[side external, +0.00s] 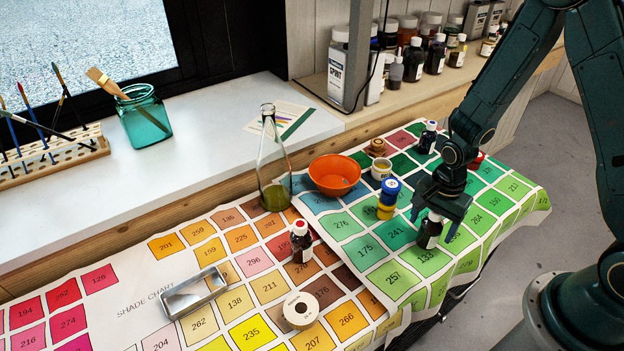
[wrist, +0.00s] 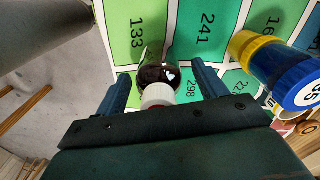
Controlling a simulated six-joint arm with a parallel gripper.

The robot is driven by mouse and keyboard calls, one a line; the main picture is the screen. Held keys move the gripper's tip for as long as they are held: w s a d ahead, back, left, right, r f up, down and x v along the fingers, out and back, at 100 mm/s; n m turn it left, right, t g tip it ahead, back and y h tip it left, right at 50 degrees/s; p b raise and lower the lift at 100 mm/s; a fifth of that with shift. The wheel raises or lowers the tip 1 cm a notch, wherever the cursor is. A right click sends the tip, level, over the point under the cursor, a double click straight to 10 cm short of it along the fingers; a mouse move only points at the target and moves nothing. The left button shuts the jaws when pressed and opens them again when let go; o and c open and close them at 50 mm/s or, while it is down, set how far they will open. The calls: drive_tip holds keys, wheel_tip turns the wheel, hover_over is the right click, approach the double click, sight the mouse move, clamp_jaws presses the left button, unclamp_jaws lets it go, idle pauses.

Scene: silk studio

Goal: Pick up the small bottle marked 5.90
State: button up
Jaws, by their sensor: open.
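A small dark bottle (side external: 429,234) with a pale label stands on the green squares of the chart. In the wrist view the dark bottle (wrist: 158,77) with a white cap sits between my two fingers, with a visible gap on each side. My gripper (side external: 437,219) is over it, pointing down, with the jaws open; it also shows in the wrist view (wrist: 160,76). I cannot read 5.90 on any bottle. Another small dark bottle (side external: 301,243) with a red and white cap stands left, and one with a blue and white cap (side external: 428,138) stands behind.
Blue and yellow stacked jars (side external: 389,194) stand just left of my gripper, close in the wrist view (wrist: 283,72). An orange bowl (side external: 335,176), a glass flask (side external: 273,168), a metal tray (side external: 193,293) and a tape roll (side external: 300,310) lie farther left. The chart's near right is clear.

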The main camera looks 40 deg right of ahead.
drive_tip(key=shift+f, duration=0.5)
drive_tip(key=c, duration=1.2)
drive_tip(key=shift+r, duration=0.2)
wheel_tip(320, 180, up, 20)
drive_tip(key=shift+f, duration=0.15)
drive_tip(key=shift+w, duration=0.1)
idle(0.8)
